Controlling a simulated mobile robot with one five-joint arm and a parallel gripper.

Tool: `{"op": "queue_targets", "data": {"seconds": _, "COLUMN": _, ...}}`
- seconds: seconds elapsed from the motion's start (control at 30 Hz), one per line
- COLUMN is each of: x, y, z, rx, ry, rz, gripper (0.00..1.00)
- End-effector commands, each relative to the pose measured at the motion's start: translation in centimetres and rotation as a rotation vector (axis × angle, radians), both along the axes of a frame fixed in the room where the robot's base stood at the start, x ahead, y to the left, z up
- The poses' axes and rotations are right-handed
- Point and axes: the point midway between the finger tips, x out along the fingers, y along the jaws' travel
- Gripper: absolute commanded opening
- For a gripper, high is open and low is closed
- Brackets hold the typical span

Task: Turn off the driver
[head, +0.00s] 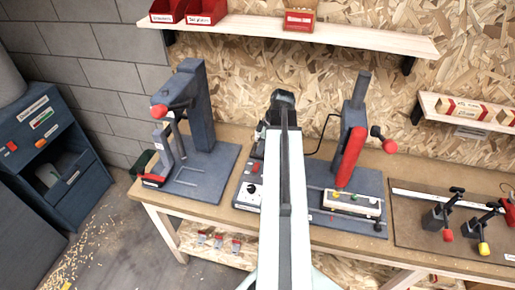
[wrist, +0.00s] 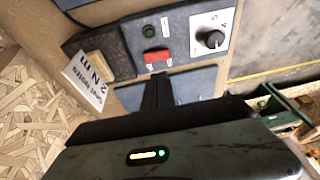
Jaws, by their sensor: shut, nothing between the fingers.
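The driver's control box (wrist: 185,38) shows in the wrist view as a grey panel. It carries a red switch (wrist: 157,57), a dark green round button or lamp (wrist: 149,31) and a dial with a black knob (wrist: 212,39). My gripper (wrist: 159,80) is shut and empty, with its dark fingertips just below the red switch in the picture; I cannot tell whether they touch it. In the head view the control box (head: 247,194) stands on the bench, partly hidden behind my arm, and the fingertips are hidden.
On the workbench (head: 225,207), a grey press (head: 198,110) stands left and another press with a red handle (head: 352,157) stands right. A shelf (head: 350,38) hangs above on the chipboard wall.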

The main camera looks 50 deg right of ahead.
Motion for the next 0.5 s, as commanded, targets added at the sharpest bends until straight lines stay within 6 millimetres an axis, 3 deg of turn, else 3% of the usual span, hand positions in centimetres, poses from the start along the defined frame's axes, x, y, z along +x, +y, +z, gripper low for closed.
{"op": "queue_targets", "data": {"seconds": 0.03, "x": -0.4, "y": -0.1, "z": 2.4, "rx": 0.0, "ry": 0.0, "rz": -0.002, "gripper": 0.0}}
{"op": "queue_targets", "data": {"seconds": 0.2, "x": -1.3, "y": -0.5, "z": 5.3, "rx": 0.001, "ry": 0.001, "rz": -0.002, "gripper": 0.0}}
{"op": "queue_targets", "data": {"seconds": 0.5, "x": -1.5, "y": -0.6, "z": 5.6, "rx": 0.001, "ry": -0.001, "rz": 0.001, "gripper": 0.0}}
